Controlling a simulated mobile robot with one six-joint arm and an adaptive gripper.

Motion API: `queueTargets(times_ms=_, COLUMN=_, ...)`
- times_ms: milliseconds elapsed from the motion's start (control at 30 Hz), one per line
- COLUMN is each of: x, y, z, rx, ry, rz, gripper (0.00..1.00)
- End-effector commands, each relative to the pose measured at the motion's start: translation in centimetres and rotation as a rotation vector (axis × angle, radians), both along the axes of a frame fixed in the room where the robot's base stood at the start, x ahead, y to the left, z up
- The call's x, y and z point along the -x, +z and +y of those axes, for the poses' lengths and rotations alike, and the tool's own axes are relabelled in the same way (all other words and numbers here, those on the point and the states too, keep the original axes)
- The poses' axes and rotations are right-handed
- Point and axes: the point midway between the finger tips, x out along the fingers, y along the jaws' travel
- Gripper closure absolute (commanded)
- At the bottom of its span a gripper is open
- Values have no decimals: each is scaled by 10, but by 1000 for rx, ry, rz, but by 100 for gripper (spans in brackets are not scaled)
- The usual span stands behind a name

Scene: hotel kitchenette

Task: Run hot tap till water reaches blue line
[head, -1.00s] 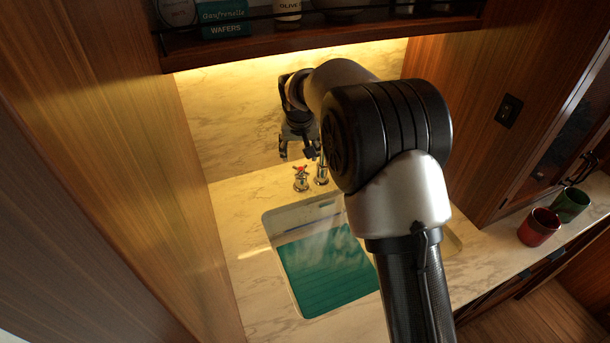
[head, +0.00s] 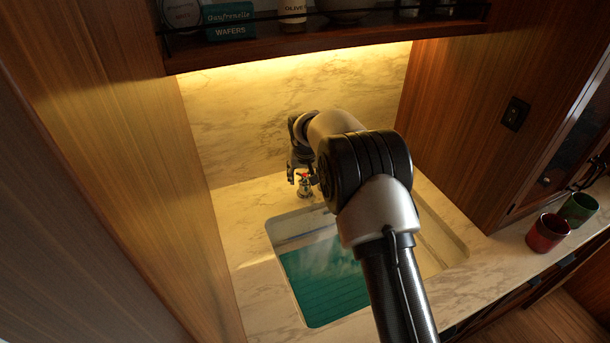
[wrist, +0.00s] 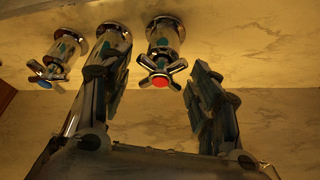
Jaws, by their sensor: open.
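The hot tap, a chrome cross handle with a red centre, stands behind the sink (head: 272,262) in the head view (head: 305,190). In the wrist view the hot tap (wrist: 160,78) lies between the two fingers of my gripper (wrist: 155,82). The fingers are apart and look clear of the handle. My gripper in the head view (head: 303,175) is down at the tap, partly hidden by my arm. The basin shows a teal ribbed area (head: 325,282) with pale streaks. A bluish band crosses the basin above it. I cannot make out the water level or any stream.
A tap with a blue centre (wrist: 47,76) and the chrome spout (wrist: 112,40) stand beside the hot tap, the spout close to one finger. A shelf (head: 330,45) hangs above.

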Motion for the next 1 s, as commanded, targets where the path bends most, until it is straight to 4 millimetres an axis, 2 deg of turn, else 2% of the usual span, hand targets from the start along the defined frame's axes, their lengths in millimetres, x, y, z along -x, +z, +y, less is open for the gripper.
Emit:
queueTargets(times_ms=200, x=0, y=1, z=0, rx=0, ry=0, rz=-1, gripper=45)
queueTargets(times_ms=800, x=0, y=0, z=-1, rx=1, ry=0, rz=0, gripper=84)
queueTargets(times_ms=1000, x=0, y=0, z=-1, rx=1, ry=-19, rz=0, gripper=84)
